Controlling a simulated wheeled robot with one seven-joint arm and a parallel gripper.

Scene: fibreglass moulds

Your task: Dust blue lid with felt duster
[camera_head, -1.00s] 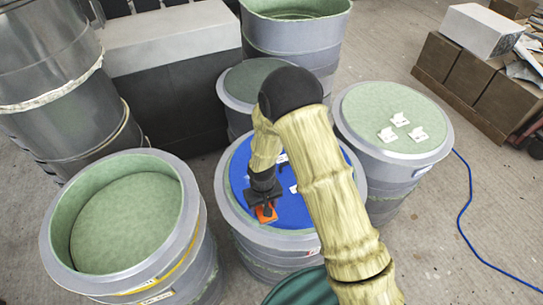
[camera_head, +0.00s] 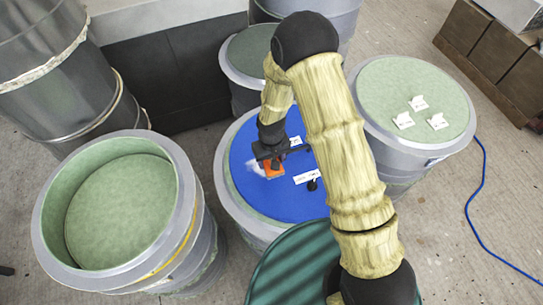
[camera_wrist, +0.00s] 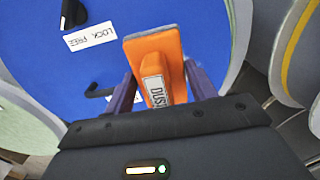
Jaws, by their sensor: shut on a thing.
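The blue lid (camera_head: 243,178) tops a grey drum in the middle of the head view. It fills much of the wrist view (camera_wrist: 40,45). A whitish dusty patch (camera_head: 257,166) shows on it beside the duster. My gripper (camera_head: 271,162) is over the lid's left-centre part and is shut on the orange felt duster (camera_wrist: 155,50), whose label reads "DUS" in part. The duster (camera_head: 274,169) is at or just above the lid; I cannot tell if it touches. A white "LOCK FREE" label (camera_wrist: 90,36) and a black knob (camera_wrist: 74,12) are on the lid. My arm hides the lid's right side.
An open drum with a green inside (camera_head: 120,210) stands at left. A green-topped drum with several white tags (camera_head: 415,95) stands at right, and another green-topped drum (camera_head: 250,50) behind. A blue cable (camera_head: 478,190) lies on the floor at right.

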